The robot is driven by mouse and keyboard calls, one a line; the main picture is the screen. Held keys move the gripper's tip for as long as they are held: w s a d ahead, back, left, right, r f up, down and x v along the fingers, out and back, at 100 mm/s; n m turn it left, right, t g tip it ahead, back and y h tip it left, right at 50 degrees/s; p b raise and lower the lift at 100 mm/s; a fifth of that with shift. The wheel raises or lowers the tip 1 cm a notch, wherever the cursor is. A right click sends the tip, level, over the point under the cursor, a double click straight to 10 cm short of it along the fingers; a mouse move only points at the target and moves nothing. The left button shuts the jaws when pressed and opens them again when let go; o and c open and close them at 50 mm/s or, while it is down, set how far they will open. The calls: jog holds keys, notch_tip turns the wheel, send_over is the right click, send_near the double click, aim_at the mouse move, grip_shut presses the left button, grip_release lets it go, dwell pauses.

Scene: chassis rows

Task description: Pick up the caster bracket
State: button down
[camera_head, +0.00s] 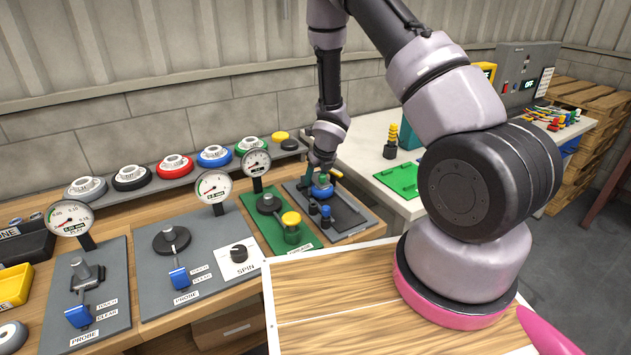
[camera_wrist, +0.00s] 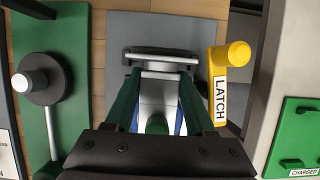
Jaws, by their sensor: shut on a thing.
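My gripper (camera_head: 318,178) is low over the dark grey station (camera_head: 346,215) at the right end of the workbench. In the wrist view my gripper (camera_wrist: 158,82) has its two green fingers on either side of a pale metal piece, which looks like the caster bracket (camera_wrist: 158,94). The jaws are shut on it. A grey plate-like part (camera_wrist: 160,57) lies across just beyond the fingertips. Blue shows beside the fingers, and a blue part (camera_head: 321,190) shows under the gripper in the head view. My palm hides the near end of the bracket.
A yellow latch lever (camera_wrist: 228,58) stands close right of the fingers. Left is a green station (camera_head: 279,228) with a round dark knob. Gauge stations (camera_head: 150,290) fill the bench farther left. A side table (camera_head: 365,150) with a green board (camera_head: 400,180) stands right.

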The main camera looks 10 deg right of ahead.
notch_tip(320, 180, up, 12)
notch_tip(320, 180, up, 5)
send_over(316, 176)
jog(key=shift+a+r, duration=0.1)
dwell(0.6)
jog(key=shift+r, duration=0.1)
jog(key=shift+r, duration=2.15)
jog(key=shift+f, duration=0.1)
